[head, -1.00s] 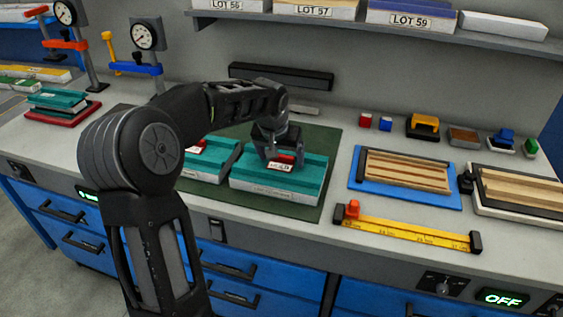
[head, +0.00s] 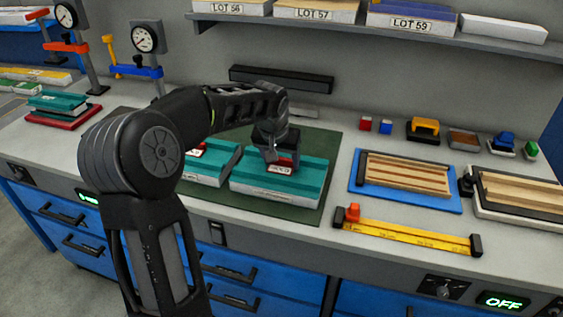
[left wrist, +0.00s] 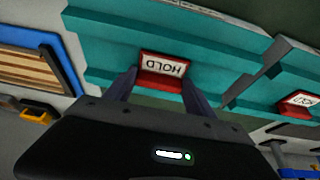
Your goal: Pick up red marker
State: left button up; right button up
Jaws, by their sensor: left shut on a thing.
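A red marker with a white HOLD label (head: 281,168) is at the teal-topped panel (head: 308,175) in the middle of the green mat. My left gripper (head: 280,160) comes down from above and is shut on this marker. In the left wrist view the marker (left wrist: 162,72) sits between the two dark fingers, its label facing the camera. I cannot tell whether it touches the panel or is slightly above it. A second red HOLD marker lies on the neighbouring teal panel to the left; it shows in the left wrist view (left wrist: 298,103). My right gripper is not in view.
The green mat (head: 325,147) lies under both panels. To the right are a blue tray (head: 408,197) with wooden strips and a yellow ruler (head: 410,233). Small red and blue blocks stand behind. A shelf (head: 370,27) overhangs the back.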

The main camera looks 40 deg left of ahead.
aim_at(281, 167)
pick_arm(q)
notch_tip(281, 167, up, 10)
dwell(0.5)
jog(key=shift+d, duration=0.1)
dwell(0.4)
